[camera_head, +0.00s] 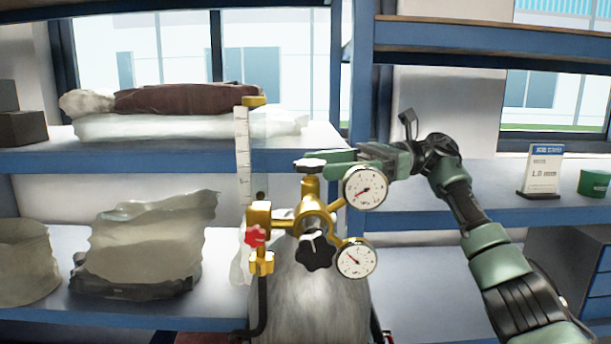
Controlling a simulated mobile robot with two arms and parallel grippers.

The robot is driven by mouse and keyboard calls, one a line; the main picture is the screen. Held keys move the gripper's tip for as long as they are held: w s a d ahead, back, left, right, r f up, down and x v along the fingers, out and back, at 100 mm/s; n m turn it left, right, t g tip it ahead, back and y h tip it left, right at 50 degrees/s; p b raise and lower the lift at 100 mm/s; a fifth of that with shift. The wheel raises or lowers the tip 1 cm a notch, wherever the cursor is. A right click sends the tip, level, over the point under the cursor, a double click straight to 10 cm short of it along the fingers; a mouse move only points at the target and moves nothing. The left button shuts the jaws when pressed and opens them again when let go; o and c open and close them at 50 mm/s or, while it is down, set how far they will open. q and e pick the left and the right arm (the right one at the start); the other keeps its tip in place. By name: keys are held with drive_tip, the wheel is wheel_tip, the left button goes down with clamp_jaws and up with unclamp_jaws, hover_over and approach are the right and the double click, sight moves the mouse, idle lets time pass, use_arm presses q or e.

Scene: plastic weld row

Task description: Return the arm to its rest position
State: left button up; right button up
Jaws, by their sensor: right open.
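My right arm comes in from the lower right, green and black. Its right gripper (345,160) is open, with its green fingers pointing left, right behind or beside the top of the brass regulator (305,220). I cannot tell whether a finger touches the dark knob on top of the regulator. The regulator sits on a grey gas cylinder (315,300) and carries two round gauges (365,187), a black knob (315,250) and a red knob (255,236). My left gripper does not show.
Blue-edged shelves stand behind. The left shelf (170,157) bears wrapped bundles and plastic bags (150,240). The right shelf (400,210) bears a small sign (542,172) and a green roll (593,183). A clear flow tube (242,155) rises left of the regulator. A drawer cabinet (560,255) stands at the right.

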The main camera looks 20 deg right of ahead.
drive_tip(key=shift+d, duration=0.9)
